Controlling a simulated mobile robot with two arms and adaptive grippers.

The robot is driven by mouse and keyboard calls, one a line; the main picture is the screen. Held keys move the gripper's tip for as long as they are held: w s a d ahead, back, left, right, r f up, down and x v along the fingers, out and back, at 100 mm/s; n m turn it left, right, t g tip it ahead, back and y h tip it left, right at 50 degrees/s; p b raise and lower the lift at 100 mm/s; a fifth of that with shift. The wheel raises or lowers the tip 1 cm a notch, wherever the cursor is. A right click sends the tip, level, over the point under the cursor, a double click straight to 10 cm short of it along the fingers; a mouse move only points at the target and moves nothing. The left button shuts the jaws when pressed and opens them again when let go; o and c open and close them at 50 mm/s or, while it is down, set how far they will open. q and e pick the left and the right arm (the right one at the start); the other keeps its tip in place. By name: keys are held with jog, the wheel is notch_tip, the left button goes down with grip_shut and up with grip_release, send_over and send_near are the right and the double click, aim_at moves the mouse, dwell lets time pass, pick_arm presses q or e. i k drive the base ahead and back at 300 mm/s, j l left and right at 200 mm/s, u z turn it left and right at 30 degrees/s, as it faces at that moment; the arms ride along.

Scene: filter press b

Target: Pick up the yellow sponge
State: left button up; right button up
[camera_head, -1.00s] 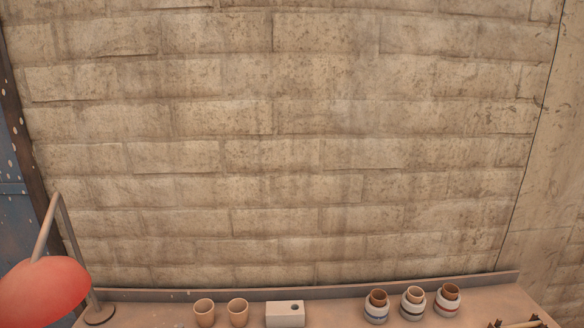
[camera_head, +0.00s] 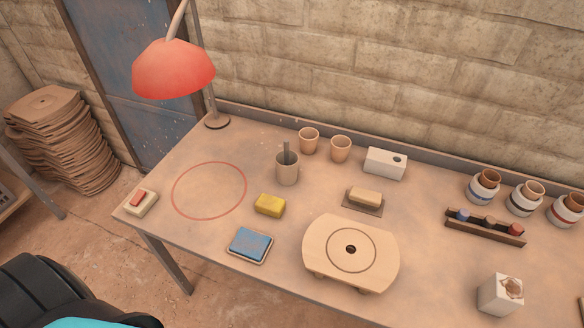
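The yellow sponge (camera_head: 270,205) is a small block lying on the table, left of the middle of the view. It sits between a red circle marked on the tabletop and a round-holed wooden stand, just behind a blue pad. Nothing covers it and nothing touches it. Neither of my grippers shows in the view.
On the table (camera_head: 200,245) near the sponge are a blue pad (camera_head: 250,244), a grey cup with a tool (camera_head: 287,168), a wooden stand (camera_head: 335,283) and a tan block on a plate (camera_head: 364,197). A red lamp (camera_head: 175,70) overhangs the back left. The red circle (camera_head: 174,190) is empty.

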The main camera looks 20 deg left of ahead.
aim_at(268, 206)
jog(key=j+u, duration=0.15)
jog(key=u, duration=0.95)
jog(key=i+l, duration=0.05)
